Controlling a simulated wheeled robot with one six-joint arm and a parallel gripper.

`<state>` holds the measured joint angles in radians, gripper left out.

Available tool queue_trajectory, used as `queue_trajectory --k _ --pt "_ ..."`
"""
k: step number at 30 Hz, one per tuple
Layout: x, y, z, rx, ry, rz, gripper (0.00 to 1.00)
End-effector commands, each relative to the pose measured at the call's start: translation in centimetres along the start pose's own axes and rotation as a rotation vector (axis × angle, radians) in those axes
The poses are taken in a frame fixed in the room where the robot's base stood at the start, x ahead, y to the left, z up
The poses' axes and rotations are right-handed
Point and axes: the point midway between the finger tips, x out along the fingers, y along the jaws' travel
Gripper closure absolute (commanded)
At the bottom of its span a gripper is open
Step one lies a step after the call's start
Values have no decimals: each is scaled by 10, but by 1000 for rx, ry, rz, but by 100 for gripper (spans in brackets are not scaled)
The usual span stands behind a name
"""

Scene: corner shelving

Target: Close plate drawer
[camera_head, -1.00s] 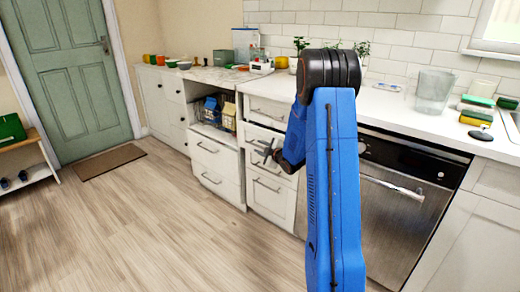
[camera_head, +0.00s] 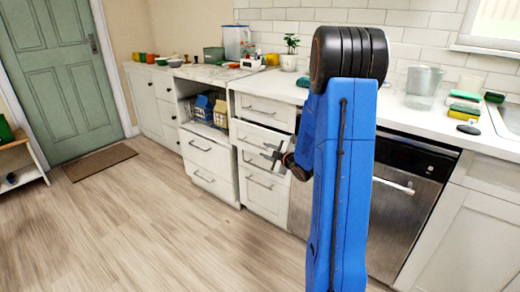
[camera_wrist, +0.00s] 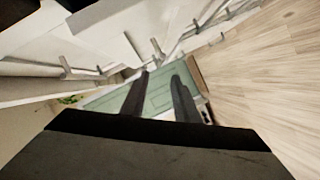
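A stack of white drawers with bar handles stands left of the dishwasher in the head view. Its second drawer from the top (camera_head: 254,134) appears to stick out a little from the cabinet. Which drawer holds plates I cannot see. My gripper (camera_head: 274,157) is in front of this stack, near the middle drawers, partly hidden by my blue arm. In the wrist view the two dark fingers (camera_wrist: 160,78) are apart with nothing between them. White drawer fronts with handles (camera_wrist: 85,60) lie beyond them to the upper left. Contact with the drawer cannot be told.
The dishwasher (camera_head: 402,190) is right of the drawers. The counter (camera_head: 275,87) runs above. The wooden floor (camera_head: 150,225) in front is clear, and a green door (camera_head: 55,80) stands far left.

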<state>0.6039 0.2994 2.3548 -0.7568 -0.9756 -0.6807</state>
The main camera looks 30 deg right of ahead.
Motion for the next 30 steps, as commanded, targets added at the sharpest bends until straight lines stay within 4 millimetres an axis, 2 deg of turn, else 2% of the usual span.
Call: queue_trajectory --k 3,9,21,22,25,30 --pt "-22 1 1 0 -2 2 72" --pt "-45 1 1 -1 -1 1 72" --pt "-52 0 0 0 0 0 72" --pt "-52 0 0 0 0 0 77" --pt "-52 1 -2 2 -7 -2 100" --pt "-57 7 -18 25 -69 -18 100"
